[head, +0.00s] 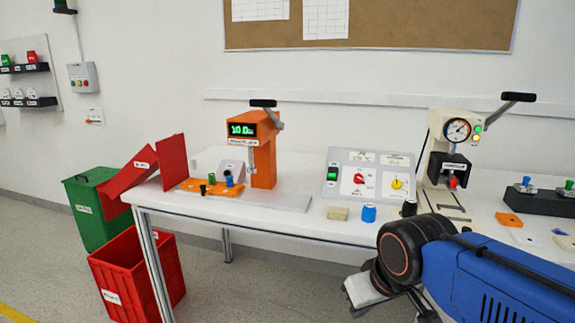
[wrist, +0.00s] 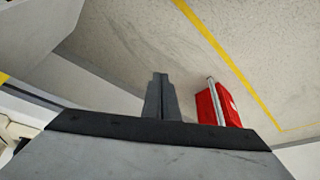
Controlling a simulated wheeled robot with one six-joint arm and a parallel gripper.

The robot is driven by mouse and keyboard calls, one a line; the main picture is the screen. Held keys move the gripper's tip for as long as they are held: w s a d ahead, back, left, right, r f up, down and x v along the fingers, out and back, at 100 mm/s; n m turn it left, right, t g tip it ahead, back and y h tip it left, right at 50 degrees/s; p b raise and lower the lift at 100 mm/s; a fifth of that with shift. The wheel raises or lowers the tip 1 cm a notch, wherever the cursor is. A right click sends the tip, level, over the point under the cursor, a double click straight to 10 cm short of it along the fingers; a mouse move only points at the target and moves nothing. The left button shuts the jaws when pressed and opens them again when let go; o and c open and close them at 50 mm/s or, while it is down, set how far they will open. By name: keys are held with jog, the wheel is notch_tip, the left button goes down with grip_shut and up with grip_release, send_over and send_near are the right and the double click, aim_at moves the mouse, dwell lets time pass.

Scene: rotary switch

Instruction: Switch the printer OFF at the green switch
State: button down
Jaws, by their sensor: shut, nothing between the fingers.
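A pale control panel (head: 344,194) stands at the back of the white table. It carries a small green element (head: 332,174) at its left side, a red rotary knob (head: 359,179) in the middle and a yellow knob (head: 397,184) at right. The labels are too small to read, so which one serves the printer cannot be told. My gripper (wrist: 160,76) is shut and empty in the wrist view, pointing over the floor. In the head view my arm hangs in front of the table's front edge, well apart from the panel.
On the white table (head: 285,219), an orange press (head: 263,160) stands left and a cream press with gauge (head: 436,135) right of the panel. A beige block (head: 338,214) and blue cylinder (head: 369,214) sit before the panel. A red bin (head: 135,275) stands on the floor.

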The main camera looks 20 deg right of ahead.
jog(key=w+d+r+m+h, duration=0.1)
jog(key=w+d+r+m, duration=0.1)
jog(key=w+r, duration=0.6)
jog(key=w+d+r+m+h, duration=0.1)
jog(key=w+d+r, duration=0.3)
jog(key=w+r, duration=0.5)
jog(key=w+d+r+m+t+h, duration=0.1)
jog(key=w+r, duration=0.8)
jog(key=w, duration=0.9)
jog(key=d+m+h, duration=0.1)
jog(key=d+m, duration=0.1)
jog(key=shift+w+d+m, duration=0.15)
jog(key=shift+d+m, duration=0.1)
jog(key=shift+m, duration=0.15)
jog(key=shift+f, duration=0.15)
send_near(334, 170)
jog(key=x, duration=0.5)
jog(key=shift+a+f, duration=0.1)
jog(key=shift+a, duration=0.1)
jog(key=shift+w+d+f, duration=0.3)
jog(key=shift+f, duration=0.15)
jog(key=shift+w, duration=0.1)
